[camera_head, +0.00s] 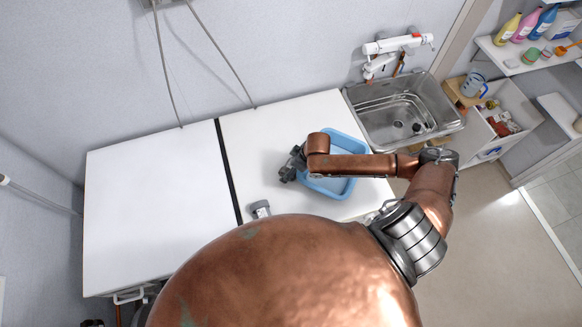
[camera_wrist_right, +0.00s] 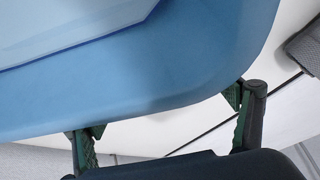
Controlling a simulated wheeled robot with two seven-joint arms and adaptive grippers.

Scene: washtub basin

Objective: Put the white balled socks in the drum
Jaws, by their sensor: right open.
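I cannot make out the white balled socks in either view. The drum opening is not visible; only the white machine tops (camera_head: 150,205) show from above. My right gripper (camera_head: 289,165) is at the left edge of a blue basin (camera_head: 345,187) in the head view. In the right wrist view its two fingers (camera_wrist_right: 165,132) are spread apart with nothing held between them. The blue basin (camera_wrist_right: 190,60) fills the upper part of that view, close to the fingertips; I cannot tell whether they touch. The basin's inside is mostly hidden by my right arm. My left gripper is not recognisable.
A small grey item (camera_head: 261,209) lies near the front edge, partly hidden by my body. A steel sink (camera_head: 385,112) with a white tap (camera_head: 390,45) is at the right. A shelf with bottles (camera_head: 525,25) is further right. The left machine top is clear.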

